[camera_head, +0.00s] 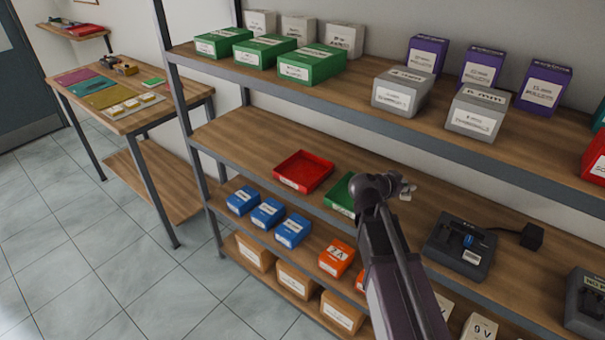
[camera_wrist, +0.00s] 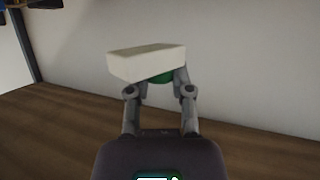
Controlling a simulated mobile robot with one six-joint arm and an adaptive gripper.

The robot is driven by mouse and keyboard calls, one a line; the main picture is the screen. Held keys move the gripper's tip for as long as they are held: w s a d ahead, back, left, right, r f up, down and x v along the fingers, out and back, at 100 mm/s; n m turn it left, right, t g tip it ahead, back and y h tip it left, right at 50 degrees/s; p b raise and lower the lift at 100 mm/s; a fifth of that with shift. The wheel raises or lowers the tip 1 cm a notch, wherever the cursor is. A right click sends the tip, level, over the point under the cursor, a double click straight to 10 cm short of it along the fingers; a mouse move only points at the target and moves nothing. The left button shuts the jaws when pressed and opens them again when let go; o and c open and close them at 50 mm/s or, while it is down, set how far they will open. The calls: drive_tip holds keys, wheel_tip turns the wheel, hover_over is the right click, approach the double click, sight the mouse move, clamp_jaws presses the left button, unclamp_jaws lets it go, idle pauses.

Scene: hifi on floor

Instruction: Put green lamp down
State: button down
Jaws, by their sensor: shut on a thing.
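My gripper (camera_wrist: 160,88) is shut on the green lamp. In the wrist view, a rounded green part (camera_wrist: 162,77) shows between the fingers, and a pale block-shaped part (camera_wrist: 148,62) sits tilted across the fingertips. Much of the green part is hidden behind the pale block. In the head view, my gripper (camera_head: 405,188) is over the middle shelf (camera_head: 245,133), with the held lamp mostly hidden by my wrist. A red tray (camera_head: 303,171) lies on that shelf to the left. A green tray (camera_head: 341,193) beside it is partly covered by my arm.
A dark charger-like device (camera_head: 460,247) and a black adapter (camera_head: 531,236) stand to the right on the middle shelf. Blue boxes (camera_head: 267,213) and orange boxes (camera_head: 336,257) fill the shelf below. The upper shelf edge (camera_head: 360,97) runs above. Bare shelf lies left of the red tray.

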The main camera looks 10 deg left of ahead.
drive_tip(key=shift+a, duration=0.1)
drive_tip(key=s+a+f+n+t+y+b, duration=0.2)
drive_tip(key=s+a+n+y, duration=0.1)
drive_tip(key=a, duration=1)
drive_tip(key=s+a+f+n+t+y+b, duration=0.2)
drive_tip(key=a+n+y, duration=0.3)
drive_tip(key=a, duration=0.9)
drive_tip(key=shift+s+f+y+b, duration=0.4)
drive_tip(key=shift+s+f+b, duration=0.15)
drive_tip(key=shift+f+b, duration=0.15)
drive_tip(key=shift+w+a, duration=0.1)
